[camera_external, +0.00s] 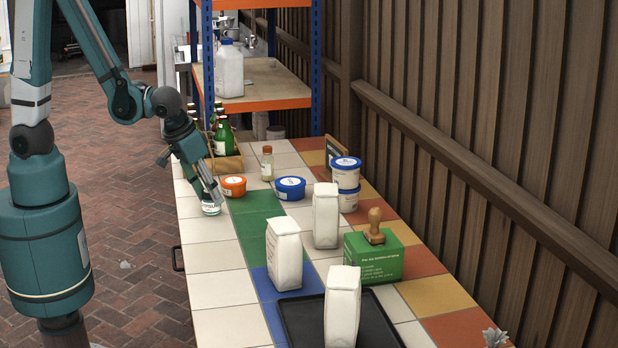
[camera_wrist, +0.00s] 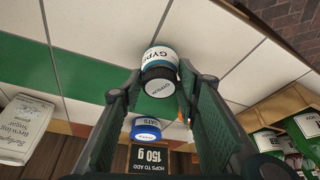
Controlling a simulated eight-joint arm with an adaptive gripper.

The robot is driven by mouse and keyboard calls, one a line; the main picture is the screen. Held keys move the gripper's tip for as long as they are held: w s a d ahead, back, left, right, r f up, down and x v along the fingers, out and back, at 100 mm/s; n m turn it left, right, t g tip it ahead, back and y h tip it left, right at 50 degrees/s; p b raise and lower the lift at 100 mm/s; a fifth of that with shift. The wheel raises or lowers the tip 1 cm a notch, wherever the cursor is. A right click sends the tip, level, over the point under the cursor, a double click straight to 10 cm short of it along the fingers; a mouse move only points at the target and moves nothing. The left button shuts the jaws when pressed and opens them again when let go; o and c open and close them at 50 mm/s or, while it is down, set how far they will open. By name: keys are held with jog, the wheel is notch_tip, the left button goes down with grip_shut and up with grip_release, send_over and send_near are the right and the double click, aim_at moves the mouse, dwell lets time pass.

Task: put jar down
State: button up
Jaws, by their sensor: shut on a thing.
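The jar (camera_external: 211,209) is small and white with a dark lid, near the left edge of the tiled table in the external view. In the wrist view the jar (camera_wrist: 161,58) shows a "GYPSUM" label and a lid with print on it. My gripper (camera_external: 213,197) comes down on it from above at a tilt. In the wrist view my gripper (camera_wrist: 160,88) has one finger on each side of the jar, shut on it. The jar is at or just above a white tile; I cannot tell whether its base touches.
An orange-lidded tub (camera_external: 233,187) stands close to the right of the jar, with a blue-lidded tub (camera_external: 290,188) beyond. Green bottles (camera_external: 224,138) stand in a crate behind. White bags (camera_external: 285,255) and a black tray (camera_external: 384,333) are toward the front. White tiles (camera_external: 206,256) in front of the jar are clear.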

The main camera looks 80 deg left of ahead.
jog(key=o, duration=0.9)
jog(key=shift+o, duration=0.2)
jog(key=shift+r, duration=0.1)
jog(key=p+v, duration=0.4)
jog(key=v, duration=0.8)
jog(key=shift+a+r, duration=0.1)
dwell(0.5)
jog(key=s+a+r+m+t+h, duration=0.1)
jog(key=s+a+r+m, duration=0.1)
jog(key=a+r, duration=0.3)
jog(key=s+a+r+m+t, duration=0.2)
jog(key=s+a+r, duration=0.2)
jog(key=r, duration=0.6)
jog(key=shift+a+r+h, duration=0.25)
jog(key=shift+a+h, duration=0.15)
jog(key=shift+a, duration=0.9)
